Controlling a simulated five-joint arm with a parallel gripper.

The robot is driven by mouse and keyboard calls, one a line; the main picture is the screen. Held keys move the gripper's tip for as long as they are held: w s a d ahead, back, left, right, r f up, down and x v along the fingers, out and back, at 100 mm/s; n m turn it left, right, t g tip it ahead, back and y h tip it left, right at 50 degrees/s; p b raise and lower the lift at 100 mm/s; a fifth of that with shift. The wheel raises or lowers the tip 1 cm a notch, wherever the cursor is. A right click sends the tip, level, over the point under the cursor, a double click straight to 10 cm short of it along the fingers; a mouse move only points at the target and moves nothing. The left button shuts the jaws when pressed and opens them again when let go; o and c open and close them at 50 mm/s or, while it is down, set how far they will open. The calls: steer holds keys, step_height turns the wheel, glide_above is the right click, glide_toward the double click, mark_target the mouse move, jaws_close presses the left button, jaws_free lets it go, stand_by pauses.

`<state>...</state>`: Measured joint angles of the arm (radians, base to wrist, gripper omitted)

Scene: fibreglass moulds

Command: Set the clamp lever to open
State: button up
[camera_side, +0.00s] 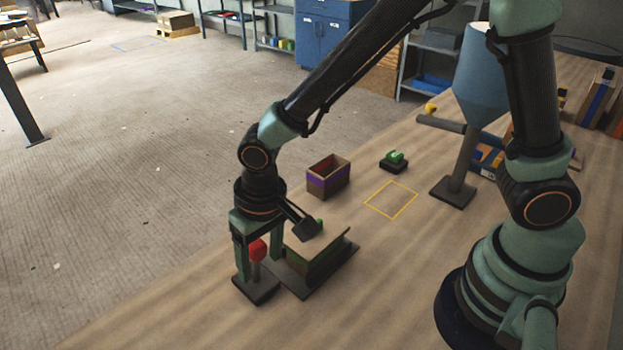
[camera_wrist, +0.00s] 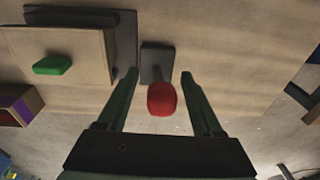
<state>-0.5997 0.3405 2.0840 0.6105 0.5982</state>
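A lever with a red knob (camera_side: 257,251) rises from a small dark base (camera_side: 256,288) beside the mould. My gripper (camera_side: 258,266) points down over it, with one finger on each side of the knob. In the wrist view, the red knob (camera_wrist: 161,99) sits between the open fingers (camera_wrist: 158,74), with a gap visible on both sides. The mould (camera_side: 322,252) is a brown-topped block on a dark plate. Its green handle (camera_wrist: 52,65) shows clearly in the wrist view and is partly hidden by my wrist in the side view.
An open box with a purple band (camera_side: 322,183) stands behind the mould. A green piece on a black base (camera_side: 395,162) and a yellow outlined square (camera_side: 391,200) lie to the right. A blue hopper (camera_side: 474,80) stands on a post, near a bar with a yellow knob (camera_side: 430,107).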

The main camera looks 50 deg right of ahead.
steer(key=shift+r, duration=0.1)
steer(key=r, duration=0.8)
steer(key=s+r, duration=0.1)
steer(key=r, duration=0.2)
steer(key=shift+d+r, duration=0.35)
steer(key=shift+r, duration=0.05)
steer(key=shift+w+r, duration=0.1)
steer(key=shift+w, duration=0.1)
steer(key=c, duration=0.8)
steer(key=shift+g+h, duration=0.4)
steer(key=shift+g, duration=0.3)
steer(key=w+r, duration=0.1)
steer(key=w, duration=0.1)
steer(key=w+r, duration=0.1)
steer(key=w, duration=0.2)
steer(key=w+a+r, duration=0.1)
steer(key=w+r, duration=0.1)
steer(key=w, duration=0.1)
jaws_close()
steer(key=s+f, duration=0.4)
steer(key=f, duration=0.6)
steer(key=shift+f, duration=0.4)
